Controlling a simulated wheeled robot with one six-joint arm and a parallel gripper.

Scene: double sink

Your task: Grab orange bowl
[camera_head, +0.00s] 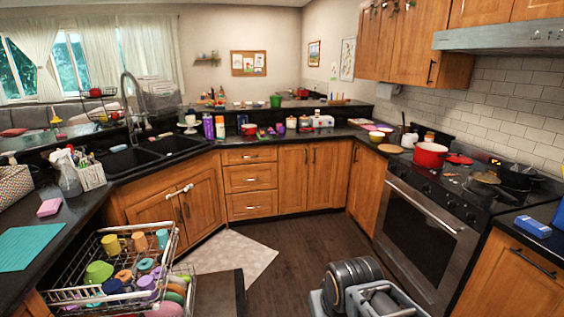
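An orange, rounded piece of dishware (123,276) sits among other dishes in the pulled-out wire dish rack (72,293) at the lower left. It looks like a bowl or cup, but it is too small to tell which, and neighbouring dishes partly surround it. A small yellow-orange bowl (376,137) also stands on the far counter, right of centre. My folded dark arm shows at the bottom, right of centre. I cannot make out my gripper's fingers, and nothing is seen held.
The rack also holds several cups, including a yellow one (111,244), and bowls. The double sink (127,161) lies behind it. A stove with a red pot (430,156) is at the right. The dark floor (285,262) between is mostly clear, with a light mat (228,254).

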